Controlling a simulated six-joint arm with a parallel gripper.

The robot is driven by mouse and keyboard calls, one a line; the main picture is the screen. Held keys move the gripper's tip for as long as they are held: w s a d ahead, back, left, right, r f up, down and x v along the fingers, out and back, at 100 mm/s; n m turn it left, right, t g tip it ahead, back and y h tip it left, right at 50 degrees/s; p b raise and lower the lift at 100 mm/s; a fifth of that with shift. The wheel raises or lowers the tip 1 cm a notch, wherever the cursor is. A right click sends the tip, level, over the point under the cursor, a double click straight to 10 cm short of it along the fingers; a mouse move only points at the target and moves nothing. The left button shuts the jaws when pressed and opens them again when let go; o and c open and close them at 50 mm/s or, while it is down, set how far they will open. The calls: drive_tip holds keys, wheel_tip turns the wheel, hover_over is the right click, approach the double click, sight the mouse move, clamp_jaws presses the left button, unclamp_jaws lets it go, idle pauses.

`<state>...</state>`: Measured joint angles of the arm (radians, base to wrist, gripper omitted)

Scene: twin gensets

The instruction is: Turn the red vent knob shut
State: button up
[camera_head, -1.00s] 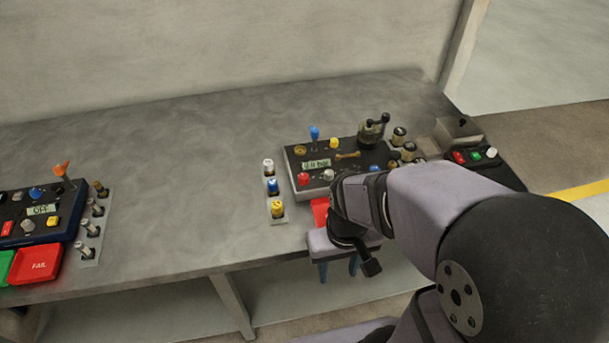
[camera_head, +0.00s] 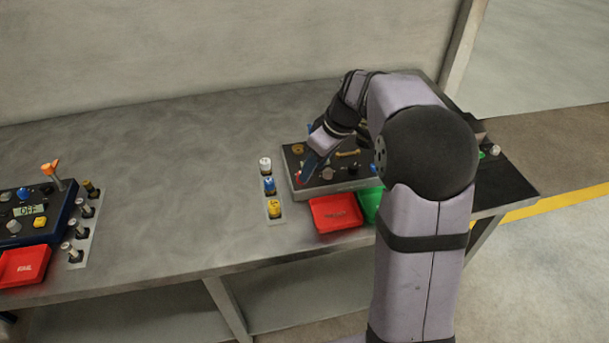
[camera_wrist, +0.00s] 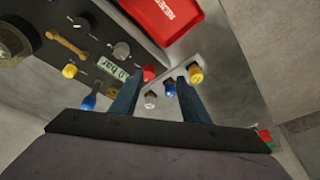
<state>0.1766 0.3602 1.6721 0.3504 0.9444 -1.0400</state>
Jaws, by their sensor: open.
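The red vent knob (camera_wrist: 149,73) sits at the edge of the dark control panel (camera_wrist: 45,75), beside a small display. In the head view the red knob (camera_head: 298,178) shows only in part, at the panel's front left, beside my fingers. My gripper (camera_wrist: 159,79) is open and points at the panel's edge. In the wrist view the knob appears between the two blue fingers, closer to the left one. I cannot tell whether a finger touches it. In the head view my gripper (camera_head: 308,172) is low over the front left of the panel (camera_head: 294,160).
A plate with white, blue and yellow knobs (camera_head: 275,209) stands left of the panel. A red tray (camera_head: 335,212) and a green tray (camera_head: 369,204) lie in front. Another panel (camera_head: 30,212) is at far left. The bench middle is clear.

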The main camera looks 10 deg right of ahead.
drive_tip(key=shift+n, duration=0.6)
drive_tip(key=shift+w+a+f+p, duration=0.25)
drive_tip(key=shift+w+f+p, duration=0.1)
drive_tip(key=shift+w+f, duration=0.6)
drive_tip(key=shift+w+a+f+p, duration=0.25)
drive_tip(key=shift+w+f, duration=0.45)
drive_tip(key=shift+f, duration=0.4)
drive_tip(key=shift+w+a+f+p, duration=0.2)
drive_tip(key=shift+w+f+p, duration=0.2)
drive_tip(key=shift+w+f, duration=0.55)
drive_tip(key=shift+s+f, duration=0.1)
drive_tip(key=shift+s, duration=0.1)
drive_tip(key=c, duration=1)
